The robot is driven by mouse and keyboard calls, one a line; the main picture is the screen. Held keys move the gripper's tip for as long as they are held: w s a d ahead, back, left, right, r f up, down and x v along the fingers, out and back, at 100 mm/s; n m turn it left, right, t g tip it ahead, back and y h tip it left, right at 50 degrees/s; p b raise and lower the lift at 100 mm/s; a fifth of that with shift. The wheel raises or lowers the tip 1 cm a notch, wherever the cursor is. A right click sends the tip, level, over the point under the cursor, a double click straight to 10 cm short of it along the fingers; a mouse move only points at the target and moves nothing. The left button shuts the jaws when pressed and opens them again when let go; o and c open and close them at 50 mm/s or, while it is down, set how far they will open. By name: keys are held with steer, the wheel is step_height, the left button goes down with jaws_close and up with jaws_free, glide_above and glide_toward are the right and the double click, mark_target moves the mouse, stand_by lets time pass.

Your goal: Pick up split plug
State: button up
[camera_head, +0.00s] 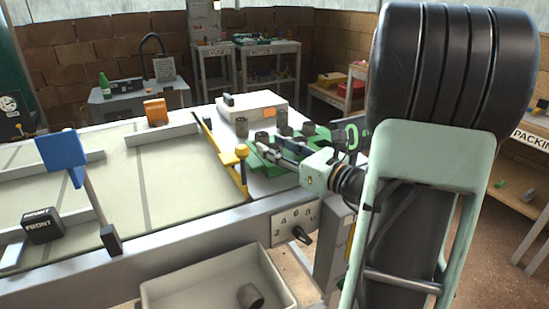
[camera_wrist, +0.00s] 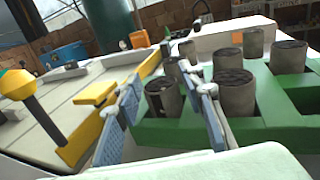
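Several grey cylindrical plugs with dark tops stand in a green tray (camera_wrist: 150,134). One plug (camera_wrist: 165,102) shows between my fingers in the wrist view, with pale marks on its dark top; I cannot tell whether these are a split. Other plugs stand to its right, including a near one (camera_wrist: 236,96) and a farther one (camera_wrist: 288,58). My gripper (camera_wrist: 165,112) is open, its blue-padded fingers on either side of the first plug with gaps visible. In the head view my gripper (camera_head: 282,149) is low over the green tray (camera_head: 258,160), partly hiding it.
A yellow post with a ball top (camera_wrist: 18,85) and a yellow rail (camera_wrist: 82,140) stand left of the tray. A white box (camera_head: 254,105) is behind it. A grey bin (camera_head: 170,292) below the table edge holds one plug (camera_head: 250,297).

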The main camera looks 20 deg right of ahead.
steer(key=shift+c, duration=0.6)
steer(key=c, duration=0.7)
steer(key=shift+o, duration=0.2)
